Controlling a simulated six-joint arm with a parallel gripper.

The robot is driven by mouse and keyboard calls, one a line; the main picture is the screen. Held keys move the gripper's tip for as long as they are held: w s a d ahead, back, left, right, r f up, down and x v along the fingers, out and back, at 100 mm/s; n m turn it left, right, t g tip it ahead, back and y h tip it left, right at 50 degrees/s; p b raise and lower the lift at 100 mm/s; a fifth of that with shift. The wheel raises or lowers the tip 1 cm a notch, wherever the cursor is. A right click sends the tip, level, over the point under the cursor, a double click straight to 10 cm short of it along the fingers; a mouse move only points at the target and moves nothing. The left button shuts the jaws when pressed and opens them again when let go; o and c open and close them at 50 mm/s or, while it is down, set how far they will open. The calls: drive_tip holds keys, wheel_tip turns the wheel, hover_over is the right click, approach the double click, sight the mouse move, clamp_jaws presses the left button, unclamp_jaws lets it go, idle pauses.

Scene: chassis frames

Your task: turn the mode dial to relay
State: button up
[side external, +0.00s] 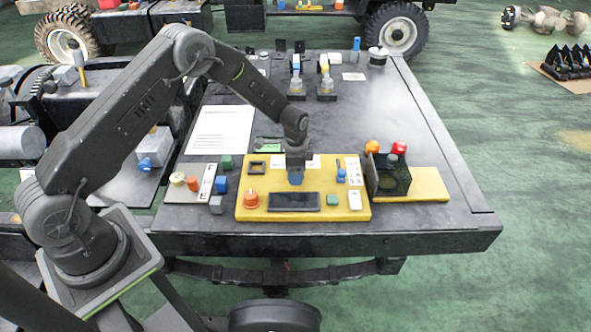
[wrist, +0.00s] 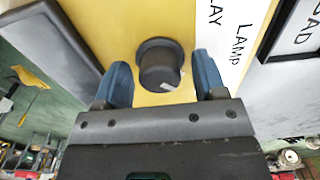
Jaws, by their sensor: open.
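The mode dial (wrist: 158,65) is a dark round knob on the yellow panel (side external: 333,207). A small white mark shows on its lower right in the wrist view. Beside it, a white label strip (wrist: 228,40) reads "LAMP" and a partly cut-off "LAY". My gripper (wrist: 163,80) is open, its blue fingers on either side of the dial, with small visible gaps. In the side view my gripper (side external: 296,177) points down over the panel's back middle and hides the dial. I cannot tell which label the mark points at.
An orange knob (side external: 252,198), a dark screen (side external: 294,202), a green button (side external: 332,200) and a blue lever (side external: 341,176) surround the spot. A dark box (side external: 388,176) stands right of the panel. The table's right side is clear.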

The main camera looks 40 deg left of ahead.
drive_tip(key=c, duration=0.9)
drive_tip(key=shift+n, duration=0.3)
drive_tip(key=n, duration=1.3)
drive_tip(key=shift+f+n, duration=0.1)
drive_tip(key=shift+n, duration=2)
